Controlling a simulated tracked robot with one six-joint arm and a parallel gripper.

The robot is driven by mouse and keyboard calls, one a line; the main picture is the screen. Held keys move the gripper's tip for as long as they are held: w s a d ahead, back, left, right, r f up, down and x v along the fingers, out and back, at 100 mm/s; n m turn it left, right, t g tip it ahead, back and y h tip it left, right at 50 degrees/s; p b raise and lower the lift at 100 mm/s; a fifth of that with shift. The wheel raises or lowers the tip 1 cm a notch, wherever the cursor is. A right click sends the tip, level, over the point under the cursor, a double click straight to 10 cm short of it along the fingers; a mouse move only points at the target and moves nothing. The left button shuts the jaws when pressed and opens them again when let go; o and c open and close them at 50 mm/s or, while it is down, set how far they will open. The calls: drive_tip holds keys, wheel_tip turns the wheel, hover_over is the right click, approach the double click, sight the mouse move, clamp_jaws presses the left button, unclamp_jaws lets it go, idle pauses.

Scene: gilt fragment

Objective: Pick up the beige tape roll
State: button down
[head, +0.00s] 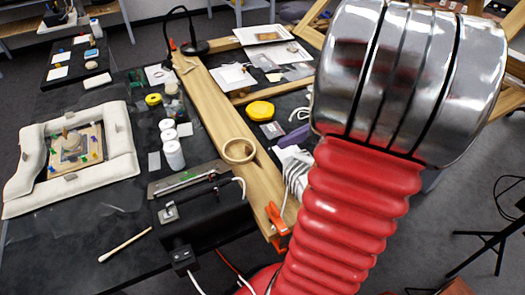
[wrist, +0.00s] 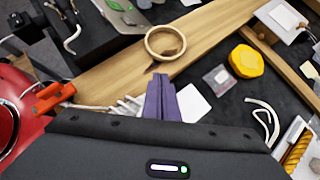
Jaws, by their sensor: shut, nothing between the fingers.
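The beige tape roll (head: 239,160) is a pale ring lying flat on a wooden beam in the head view. It also shows in the wrist view (wrist: 151,52), near the top centre. My gripper (wrist: 160,80) shows as two purple fingers, shut together with nothing between them. In the wrist view its tips appear just below the roll, apart from it. In the head view my arm hides most of the gripper.
The wooden beam (head: 215,101) runs across the dark table. A yellow lump (head: 260,110) lies right of it. White bottles (head: 173,155) and a black device (head: 205,212) stand left of it. An orange clamp (head: 277,218) grips the beam's near end.

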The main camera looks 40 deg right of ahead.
sight(254, 157)
drive_tip(key=shift+x, duration=5.05)
